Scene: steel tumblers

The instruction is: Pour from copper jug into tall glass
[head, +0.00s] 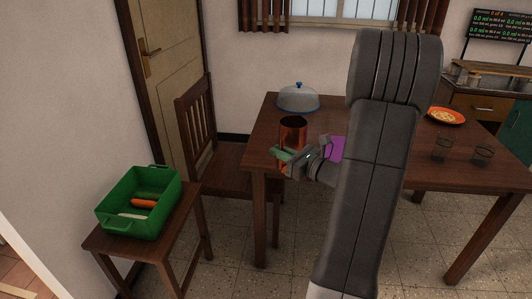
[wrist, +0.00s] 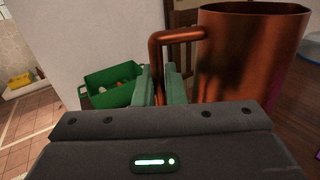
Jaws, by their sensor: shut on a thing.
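The copper jug (head: 293,128) is upright at the left side of the wooden table in the head view. It fills the right of the wrist view (wrist: 250,60), with its handle (wrist: 155,50) on the left. My gripper (head: 292,156) has its green fingers (wrist: 160,86) shut on the handle. I cannot tell whether the jug's base touches the table. The jug's contents are hidden.
A glass dome (head: 298,98) stands behind the jug, and a purple item (head: 336,149) lies right of it. An orange plate of food (head: 446,116) is behind the glasses. My arm hides the table's middle. A green crate (head: 118,217) sits on a stool, lower left.

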